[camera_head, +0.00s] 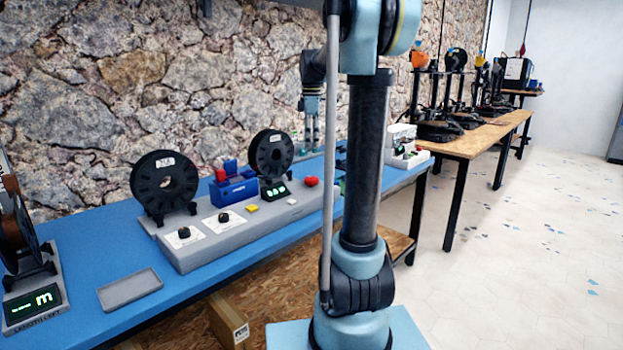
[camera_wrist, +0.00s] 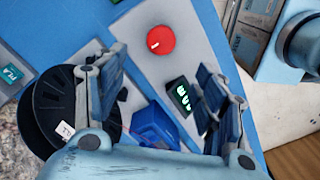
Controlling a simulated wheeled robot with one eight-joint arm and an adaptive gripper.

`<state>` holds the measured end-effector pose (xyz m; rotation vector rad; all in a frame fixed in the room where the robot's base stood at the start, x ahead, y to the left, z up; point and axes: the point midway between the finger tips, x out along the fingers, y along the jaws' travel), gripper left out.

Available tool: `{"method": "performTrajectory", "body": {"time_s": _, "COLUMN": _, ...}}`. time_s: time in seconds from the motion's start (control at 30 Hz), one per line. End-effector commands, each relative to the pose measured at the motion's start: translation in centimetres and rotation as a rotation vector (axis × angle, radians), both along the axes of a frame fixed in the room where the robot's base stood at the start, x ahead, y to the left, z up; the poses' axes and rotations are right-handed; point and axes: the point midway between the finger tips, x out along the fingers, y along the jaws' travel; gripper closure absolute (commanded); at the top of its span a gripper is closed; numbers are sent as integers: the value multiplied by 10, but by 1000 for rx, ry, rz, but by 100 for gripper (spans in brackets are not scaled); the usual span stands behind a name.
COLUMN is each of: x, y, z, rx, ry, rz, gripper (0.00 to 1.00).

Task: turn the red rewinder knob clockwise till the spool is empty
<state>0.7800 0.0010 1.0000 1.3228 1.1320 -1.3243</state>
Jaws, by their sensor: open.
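The red knob (camera_head: 311,181) sits near the right end of the long grey rewinder base (camera_head: 222,243). In the wrist view the knob (camera_wrist: 160,40) shows a short white mark on its left side. A black spool (camera_head: 164,183) stands at the rewinder's left end, and another black spool (camera_head: 271,155) stands near the knob; how much filament each holds is hard to tell. My gripper (camera_wrist: 163,65) is open and empty, with the knob showing between and beyond its spread fingers. It does not appear to touch the knob.
A small display (camera_wrist: 182,97) and a blue block (camera_wrist: 155,128) sit close to the knob. A grey tray (camera_head: 128,289) and a length counter (camera_head: 35,302) lie at the left of the blue bench. Printers (camera_head: 440,115) stand on the wooden table behind. Floor at right is clear.

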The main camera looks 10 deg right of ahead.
Motion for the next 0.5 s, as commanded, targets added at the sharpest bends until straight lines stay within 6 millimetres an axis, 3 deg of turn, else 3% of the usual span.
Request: {"method": "performTrajectory", "body": {"time_s": 0.5, "x": 0, "y": 0, "z": -89, "rx": 0, "ry": 0, "rz": -1, "gripper": 36}}
